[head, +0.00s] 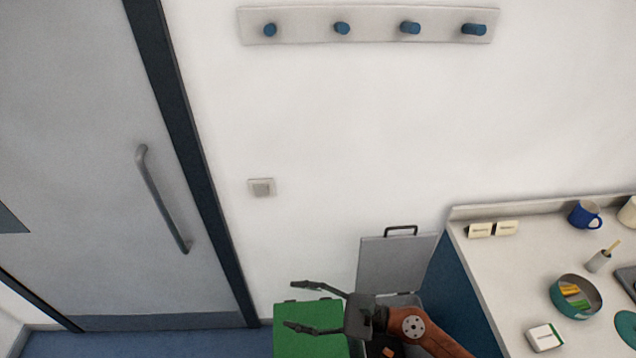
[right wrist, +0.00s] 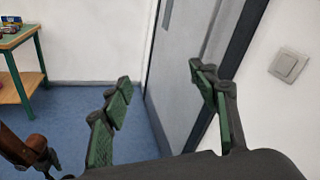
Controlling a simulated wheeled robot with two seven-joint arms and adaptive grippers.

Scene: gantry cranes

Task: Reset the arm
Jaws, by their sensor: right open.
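My right gripper (head: 302,306) is at the bottom middle of the head view, on an orange-brown arm coming in from the lower right. It is open and empty, its fingers pointing left, in front of a green box or bin (head: 312,338). In the right wrist view its two green-padded fingers (right wrist: 160,100) are spread wide with nothing between them.
A grey bin (head: 395,262) with its lid up stands beside the counter (head: 480,270). On the counter are a blue mug (head: 584,214), a teal bowl (head: 577,297) and a white box (head: 545,337). A grey door (head: 95,150) is at left. A wooden table (right wrist: 18,70) stands across open blue floor.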

